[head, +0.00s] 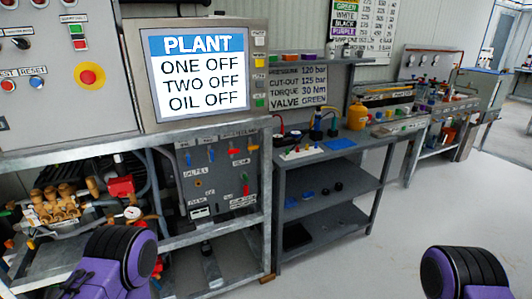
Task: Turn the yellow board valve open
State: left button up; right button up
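The grey valve board (222,201) stands upright under the plant screen, left of centre in the head view. Small coloured handles sit on it. A yellow-orange handle (253,148) is at the upper right of the board; it looks like the yellow valve, but it is too small to tell how its lever is turned. An orange-red handle (234,151) is just left of it, and a blue handle (211,153) is further left. Lower on the board is a red handle (246,190). Only purple and black links of my arms show at the bottom; neither gripper is in view.
The plant screen (199,72) reads ONE OFF, TWO OFF, OIL OFF. A pump with brass parts (62,204) stands left of the board. A grey shelved bench (318,185) is to its right. Open floor (390,225) lies at the front right.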

aim_at(251, 147)
jog(key=k, duration=0.55)
jog(key=u, duration=0.65)
jog(key=i, duration=1.3)
jog(key=z, duration=0.7)
jog(key=k, duration=0.5)
jog(key=u, duration=1.1)
jog(key=i, duration=0.8)
jog(key=z, duration=1.3)
